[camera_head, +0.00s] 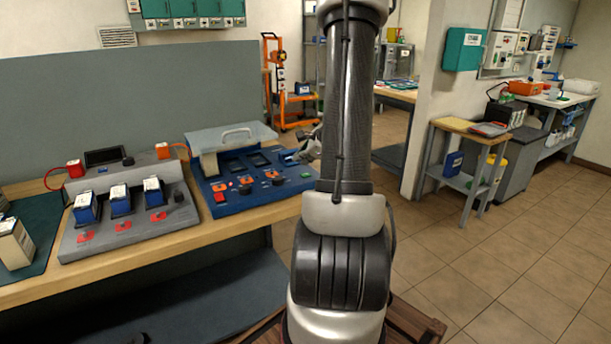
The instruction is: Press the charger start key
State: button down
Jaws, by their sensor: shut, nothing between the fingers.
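Labels are too small to read, so I cannot tell which key is start. My gripper (304,153) is partly visible beside my arm, above the panel's right end near the green key. It is shut and empty. My arm hides part of it; contact with the panel cannot be told.
A grey rack (92,241) holding several blue batteries stands left of the charger. A dark mat (32,222) with a box-shaped battery lies at the far left. An orange trolley (284,124) stands behind. Open tiled floor lies right.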

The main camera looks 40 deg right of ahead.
jog(key=shift+r, duration=1.6)
jog(key=shift+a, duration=0.1)
jog(key=s+a+f+n+g+y, duration=0.2)
jog(key=s+a+n+y, duration=0.1)
jog(key=s+a+n, duration=0.25)
jog(key=s+a+r+n+g+h, duration=0.1)
jog(key=s+a+r+n, duration=0.6)
jog(key=a+n, duration=0.3)
jog(key=s+a+r+n+g+h, duration=0.1)
jog(key=s+a+r+n, duration=0.6)
jog(key=n, duration=0.5)
jog(key=s+a, duration=0.2)
jog(key=a, duration=0.1)
jog(key=shift+s+r+g+h, duration=0.15)
jog(key=shift+s+g+h, duration=0.15)
jog(key=shift+s+g, duration=0.1)
